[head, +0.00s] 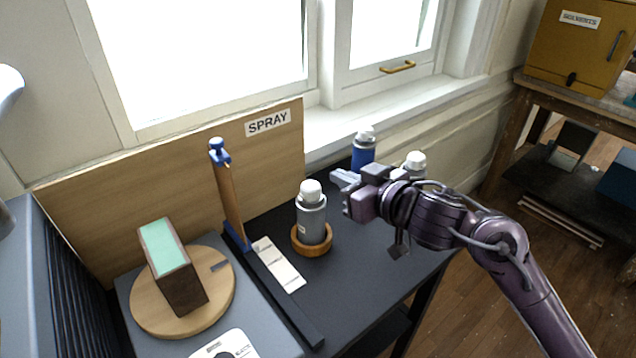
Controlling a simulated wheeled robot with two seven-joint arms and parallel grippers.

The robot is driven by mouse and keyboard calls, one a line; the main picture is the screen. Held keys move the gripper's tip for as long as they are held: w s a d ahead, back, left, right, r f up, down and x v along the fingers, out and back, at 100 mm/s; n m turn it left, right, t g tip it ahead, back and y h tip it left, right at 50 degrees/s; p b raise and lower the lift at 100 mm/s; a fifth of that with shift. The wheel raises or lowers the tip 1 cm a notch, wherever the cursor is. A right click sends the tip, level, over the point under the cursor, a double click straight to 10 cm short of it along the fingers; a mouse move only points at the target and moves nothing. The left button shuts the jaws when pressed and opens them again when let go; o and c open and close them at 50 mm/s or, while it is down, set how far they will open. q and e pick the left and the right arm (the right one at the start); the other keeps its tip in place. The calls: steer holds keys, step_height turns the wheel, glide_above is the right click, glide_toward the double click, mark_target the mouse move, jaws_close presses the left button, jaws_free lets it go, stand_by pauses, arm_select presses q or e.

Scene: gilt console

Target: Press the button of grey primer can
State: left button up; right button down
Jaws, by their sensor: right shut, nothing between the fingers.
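The grey primer can (311,217) stands upright in a round wooden ring holder (312,246) on the dark table. Its white top (310,190) is uncovered and nothing touches it. My right gripper (340,188) is shut and empty, just right of the can's upper part and pointing left; from this view I cannot tell the exact gap in depth. A blue can (363,152) with a white top stands behind the gripper. Another can's white top (414,160) shows behind my right arm, its body mostly hidden. My left gripper is not in view.
A wooden board with a SPRAY label (268,122) stands behind the table. A thin upright panel (228,195) with blue fittings stands left of the can. A round wooden turntable (222,300) carries a green-topped block (165,247). The dark table (375,270) is clear at front right.

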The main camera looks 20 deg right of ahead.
glide_above(311, 188)
steer(key=s+d, duration=0.1)
steer(key=s, duration=0.1)
steer(key=f, duration=0.2)
steer(key=shift+w+f, duration=0.25)
steer(key=shift+f, duration=0.4)
steer(key=shift+w+f, duration=0.2)
steer(key=shift+f, duration=0.4)
steer(key=shift+s+f, duration=0.15)
steer(key=shift+f, duration=0.55)
steer(key=shift+f, duration=0.1)
